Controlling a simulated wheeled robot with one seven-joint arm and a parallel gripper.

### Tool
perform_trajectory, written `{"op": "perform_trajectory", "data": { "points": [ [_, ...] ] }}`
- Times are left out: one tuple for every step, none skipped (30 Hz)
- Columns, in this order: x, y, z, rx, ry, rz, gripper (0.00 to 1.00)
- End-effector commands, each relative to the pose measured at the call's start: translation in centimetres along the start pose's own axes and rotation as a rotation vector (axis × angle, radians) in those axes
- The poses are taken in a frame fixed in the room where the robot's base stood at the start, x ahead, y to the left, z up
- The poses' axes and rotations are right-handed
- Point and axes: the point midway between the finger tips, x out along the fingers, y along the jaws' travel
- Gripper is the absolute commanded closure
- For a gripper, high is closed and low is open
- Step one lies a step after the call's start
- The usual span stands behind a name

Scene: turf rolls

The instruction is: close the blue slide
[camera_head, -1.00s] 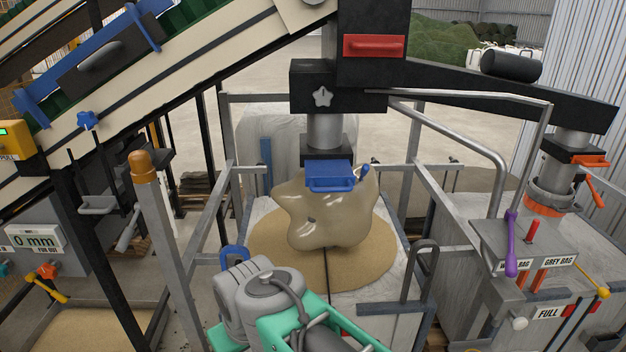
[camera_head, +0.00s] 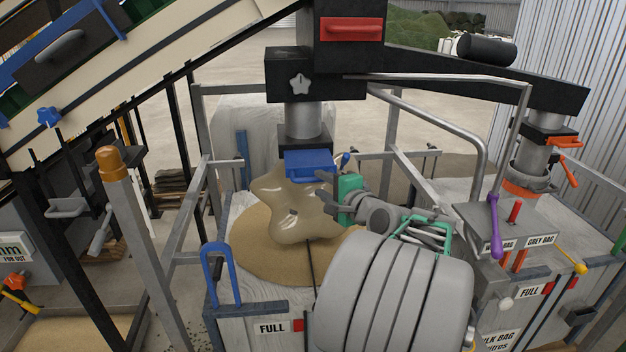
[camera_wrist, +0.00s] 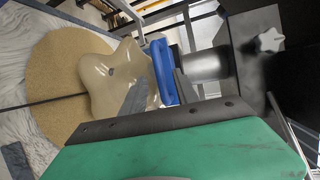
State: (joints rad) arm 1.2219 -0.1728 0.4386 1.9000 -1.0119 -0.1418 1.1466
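The blue slide (camera_head: 306,164) sits under the metal spout (camera_head: 304,120), with its handle along its near edge. A glossy tan lumpy mass hangs just below it. In the wrist view the blue slide (camera_wrist: 162,70) shows as a bar just beyond and between my two grey fingers. My gripper (camera_head: 327,187) is at the right end of the handle, beside the tan mass. In the wrist view its fingers (camera_wrist: 160,92) are apart with nothing clearly held between them. Whether a finger touches the handle cannot be told.
A round sand heap (camera_head: 255,245) lies on the white bag below. Metal frame rails stand around it, with a blue hook (camera_head: 220,275) at the near left. A control box with a purple lever (camera_head: 495,228) stands right. A red handle (camera_head: 348,29) is above.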

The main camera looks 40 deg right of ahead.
Motion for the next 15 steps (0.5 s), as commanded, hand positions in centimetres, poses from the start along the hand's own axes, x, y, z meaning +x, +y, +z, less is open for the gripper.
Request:
{"op": "perform_trajectory", "data": {
  "points": [
    [1.1,-0.2,0.2,0.001,-0.006,0.003,0.64],
    [1.7,-0.2,0.2,0.0,-0.005,0.002,0.64],
    [2.4,-0.1,0.2,0.0,-0.005,0.003,0.64],
    [3.0,-0.1,0.2,-0.001,-0.004,0.003,0.64],
    [3.4,-0.1,0.1,0.0,-0.004,0.003,0.64],
    [3.9,-0.1,0.1,-0.001,-0.002,0.002,0.64],
    [4.3,-0.1,0.1,-0.002,-0.002,0.002,0.64],
    [4.5,-0.1,0.1,-0.001,-0.002,0.003,0.64],
    [4.7,0.0,0.1,-0.001,-0.001,0.003,0.64],
    [4.8,0.0,0.0,-0.001,0.0,0.003,0.64],
    [4.9,0.0,0.0,-0.002,0.0,0.003,0.64],
    [4.9,0.0,0.0,-0.002,0.001,0.003,0.64],
    [4.9,0.0,0.0,-0.002,0.001,0.003,0.64],
    [4.9,0.0,0.0,-0.002,0.001,0.003,0.64],
    [4.9,0.1,0.0,-0.003,0.001,0.003,0.64]
  ]
}}
